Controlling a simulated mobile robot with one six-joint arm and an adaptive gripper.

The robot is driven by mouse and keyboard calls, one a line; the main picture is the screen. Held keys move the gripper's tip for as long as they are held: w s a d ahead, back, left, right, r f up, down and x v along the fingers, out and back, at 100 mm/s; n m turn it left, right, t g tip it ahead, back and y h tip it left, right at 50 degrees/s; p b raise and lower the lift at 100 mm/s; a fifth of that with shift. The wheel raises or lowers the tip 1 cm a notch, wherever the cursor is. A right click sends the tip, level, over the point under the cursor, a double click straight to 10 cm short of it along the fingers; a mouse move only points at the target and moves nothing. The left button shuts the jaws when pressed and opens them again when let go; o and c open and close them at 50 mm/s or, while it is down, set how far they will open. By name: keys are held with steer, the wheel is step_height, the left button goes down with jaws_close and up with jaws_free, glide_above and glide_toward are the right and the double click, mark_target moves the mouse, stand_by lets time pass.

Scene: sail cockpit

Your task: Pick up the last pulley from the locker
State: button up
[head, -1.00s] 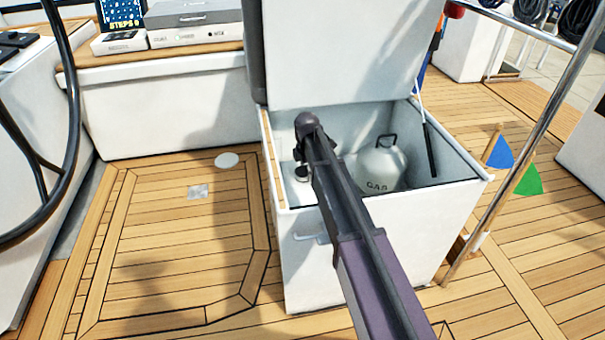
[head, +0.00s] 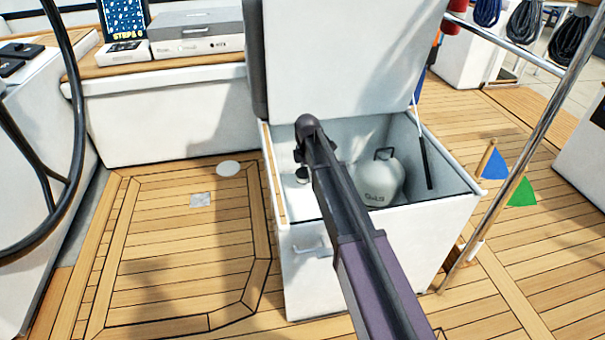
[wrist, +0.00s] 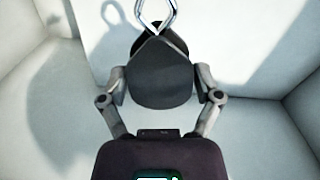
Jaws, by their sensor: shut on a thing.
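A dark grey pulley (wrist: 160,80) with a shiny metal shackle (wrist: 155,14) sits between the two fingers of my gripper (wrist: 160,87) in the wrist view. The fingers are shut on its sides. White locker walls surround it, and a shadow falls on the wall to the left. In the head view, the white locker (head: 375,270) stands with its lid (head: 340,60) raised. My gripper (head: 301,165) reaches down inside its left part, partly hidden by my arm. The pulley itself cannot be made out clearly there.
A pale gas bottle (head: 379,184) stands in the locker, right of my arm. A lid strut (head: 425,160) runs up at the right. A metal rail (head: 520,165) passes right of the locker. A steering wheel (head: 75,150) is at the left. The deck left of the locker is clear.

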mark_target(306, 172)
steer(key=shift+r+p, duration=2)
steer(key=shift+r, duration=0.4)
